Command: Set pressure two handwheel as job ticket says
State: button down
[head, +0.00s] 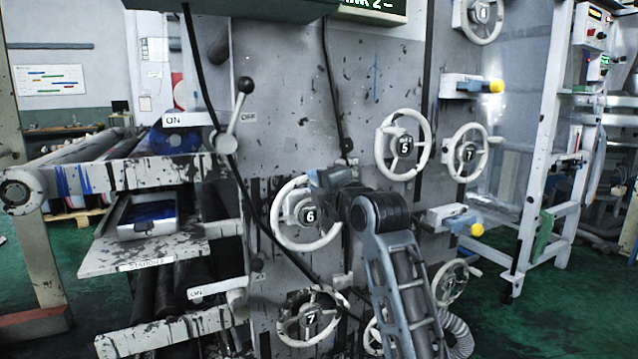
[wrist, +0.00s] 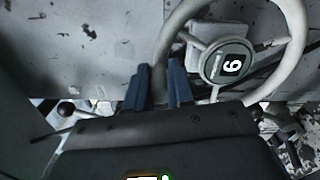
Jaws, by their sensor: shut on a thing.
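A white handwheel with a hub marked 6 (head: 310,215) is on the paint-splattered grey machine panel, left of my arm. My gripper (head: 320,180) is at the upper right of its rim. In the wrist view, the blue fingers of my gripper (wrist: 158,84) are shut on the rim of this handwheel (wrist: 231,63), one finger on each side. My gripper and arm hide part of the rim's right side in the head view. No label reading pressure two is legible. The job ticket is not readable.
Other handwheels are marked 5 (head: 404,146) and 7 (head: 468,152), with another 7 (head: 311,315) below. A black-knobbed lever (head: 233,118) stands by an ON plate (head: 187,119). Yellow-tipped parts (head: 455,218) project at right. A dark cable hangs across the panel. Green floor is open at right.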

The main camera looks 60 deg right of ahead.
jog(key=c, duration=1)
grip_release()
jog(key=v, duration=0.8)
jog(key=shift+w+d, duration=0.1)
